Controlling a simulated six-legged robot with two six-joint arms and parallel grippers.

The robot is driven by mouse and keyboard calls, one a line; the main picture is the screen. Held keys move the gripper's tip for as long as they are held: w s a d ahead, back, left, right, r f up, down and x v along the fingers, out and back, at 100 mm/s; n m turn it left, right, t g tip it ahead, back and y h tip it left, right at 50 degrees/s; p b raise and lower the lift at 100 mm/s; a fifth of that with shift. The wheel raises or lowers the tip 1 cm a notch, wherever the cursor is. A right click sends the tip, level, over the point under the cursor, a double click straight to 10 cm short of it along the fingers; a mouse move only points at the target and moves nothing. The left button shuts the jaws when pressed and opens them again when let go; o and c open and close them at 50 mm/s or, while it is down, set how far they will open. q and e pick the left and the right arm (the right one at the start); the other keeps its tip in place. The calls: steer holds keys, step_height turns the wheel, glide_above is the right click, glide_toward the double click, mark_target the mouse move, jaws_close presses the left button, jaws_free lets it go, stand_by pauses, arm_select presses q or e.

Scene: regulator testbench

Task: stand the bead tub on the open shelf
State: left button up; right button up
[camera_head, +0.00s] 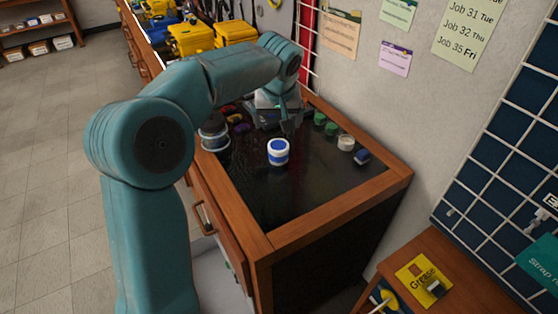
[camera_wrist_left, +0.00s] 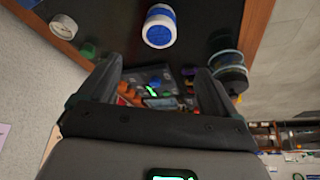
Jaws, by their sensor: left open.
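A small white tub with a blue band (camera_head: 278,152), which looks like the bead tub, stands upright on the bench's dark top. It also shows at the top of the left wrist view (camera_wrist_left: 159,26). My left gripper (camera_head: 280,126) is just behind it over the bench, pointing down. In the left wrist view its fingers (camera_wrist_left: 158,72) are spread, with nothing held; the tub is beyond the tips, apart from them. My right gripper is not in view. A wooden shelf unit with boxes (camera_head: 38,28) stands far back left; I cannot tell whether it is the open shelf.
The wood-rimmed bench (camera_head: 335,211) has a clear front. Round containers (camera_head: 214,134) stand at its left edge. Green pots (camera_head: 320,118), a pale roll (camera_head: 346,142) and a blue item (camera_head: 362,157) line the wall side. Yellow cases (camera_head: 190,38) are behind. A lower wooden surface (camera_head: 450,275) is front right.

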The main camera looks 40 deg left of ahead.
mark_target(279, 146)
arm_select(q)
steer(key=x, duration=1)
steer(key=shift+s+f, duration=0.1)
steer(key=shift+f, duration=0.2)
steer(key=x, duration=0.2)
steer(key=p+x, duration=0.1)
steer(key=x, duration=0.2)
steer(key=shift+d+f, duration=0.2)
steer(key=shift+s, duration=0.1)
steer(key=shift+c, duration=0.6)
steer(key=c, duration=1.1)
step_height(279, 146, up, 20)
steer(key=shift+d+r+p, duration=0.1)
steer(key=shift+p, duration=0.95)
